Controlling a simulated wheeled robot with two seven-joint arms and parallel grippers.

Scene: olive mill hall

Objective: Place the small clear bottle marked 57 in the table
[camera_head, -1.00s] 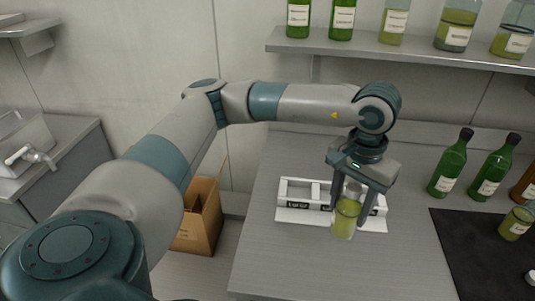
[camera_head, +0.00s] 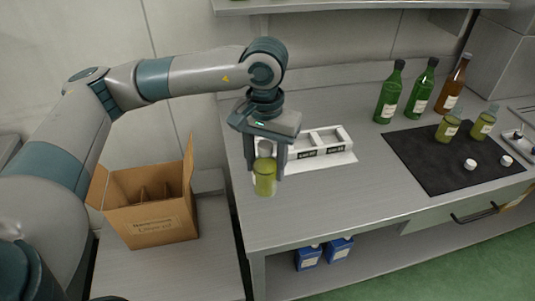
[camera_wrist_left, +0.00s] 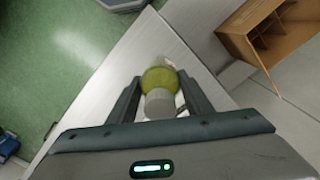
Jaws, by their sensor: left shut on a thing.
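A small clear bottle of yellow-green oil (camera_head: 264,179) with a grey cap is between the fingers of my left gripper (camera_head: 266,170). The gripper is shut on it and holds it upright, over the left end of the grey table (camera_head: 330,200). In the left wrist view the same bottle (camera_wrist_left: 159,80) shows between the two fingers, cap toward the camera. No number can be read on it. Whether its base touches the table cannot be told. My right gripper is not in view.
A white rack (camera_head: 318,145) with labelled slots stands just behind and right of the bottle. A black mat (camera_head: 440,165) carries small oil bottles and white caps; taller bottles (camera_head: 390,95) stand behind it. An open cardboard box (camera_head: 150,215) is left of the table. The front middle is clear.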

